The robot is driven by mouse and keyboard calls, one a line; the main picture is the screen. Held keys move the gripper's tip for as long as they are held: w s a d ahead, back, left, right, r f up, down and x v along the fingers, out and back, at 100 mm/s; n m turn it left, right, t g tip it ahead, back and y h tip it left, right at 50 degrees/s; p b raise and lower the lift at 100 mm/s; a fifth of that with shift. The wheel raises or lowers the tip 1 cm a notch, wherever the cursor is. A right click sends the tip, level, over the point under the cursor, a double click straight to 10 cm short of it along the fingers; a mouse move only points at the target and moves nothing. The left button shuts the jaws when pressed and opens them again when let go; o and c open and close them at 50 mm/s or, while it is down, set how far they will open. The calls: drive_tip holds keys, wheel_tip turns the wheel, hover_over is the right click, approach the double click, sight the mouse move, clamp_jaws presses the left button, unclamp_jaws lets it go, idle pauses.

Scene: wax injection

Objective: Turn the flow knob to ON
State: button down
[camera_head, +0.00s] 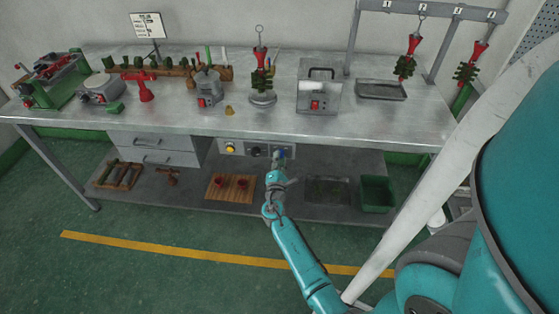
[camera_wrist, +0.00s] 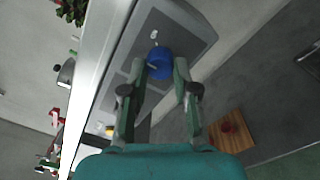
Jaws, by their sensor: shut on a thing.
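The blue flow knob (camera_wrist: 160,58) sits on a grey control panel (camera_wrist: 187,32) under the workbench. In the wrist view the two fingers of my gripper (camera_wrist: 164,70) are on either side of the blue knob and closed on it. In the head view my gripper (camera_head: 279,161) reaches the right end of the same panel (camera_head: 244,149), where a bit of blue (camera_head: 281,153) shows. A pale mark is on the knob's face, and small pale marks are on the panel beside it. I cannot read an ON or OFF label.
The bench top (camera_head: 190,121) overhangs the panel. A yellow button (camera_head: 230,149) and a dark knob (camera_head: 255,152) are to the left on the panel. Below, the shelf holds a wooden board (camera_head: 229,188) with red pieces, a dark tray (camera_head: 327,190) and a green bin (camera_head: 377,193).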

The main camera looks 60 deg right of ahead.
drive_tip(key=m, duration=0.9)
drive_tip(key=shift+m, duration=0.3)
idle(0.4)
drive_tip(key=c, duration=0.9)
unclamp_jaws()
drive_tip(key=shift+a, duration=0.15)
drive_tip(key=v, duration=1.1)
drive_tip(key=shift+s+a+f, duration=0.1)
drive_tip(key=shift+a, duration=0.3)
